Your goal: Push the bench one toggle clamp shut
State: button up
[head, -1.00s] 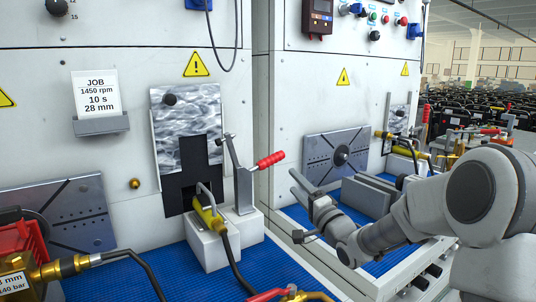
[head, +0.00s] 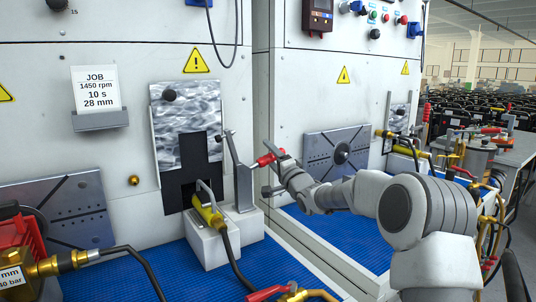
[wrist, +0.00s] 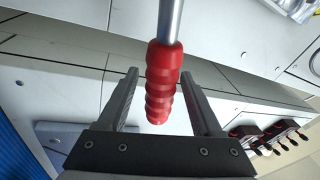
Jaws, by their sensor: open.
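The toggle clamp (head: 240,172) stands on a white block on the near bench, with a grey bracket and an arm angled up to the left. Its red handle (head: 265,160) sticks out to the right and also shows in the wrist view (wrist: 163,85). My gripper (head: 275,172) is open at the end of the red handle. In the wrist view, my gripper (wrist: 165,88) has one finger on each side of the handle, with a gap visible on both sides. A yellow-handled lance (head: 207,212) lies in front of the slotted plate, left of the clamp.
A second bench with a drilled plate (head: 340,152) stands to the right, behind my arm. A job card holder (head: 101,119) is on the near panel. The blue mat (head: 185,270) is mostly clear, with a hose crossing it.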

jog(key=shift+x, duration=0.75)
grip_shut()
dwell(1.0)
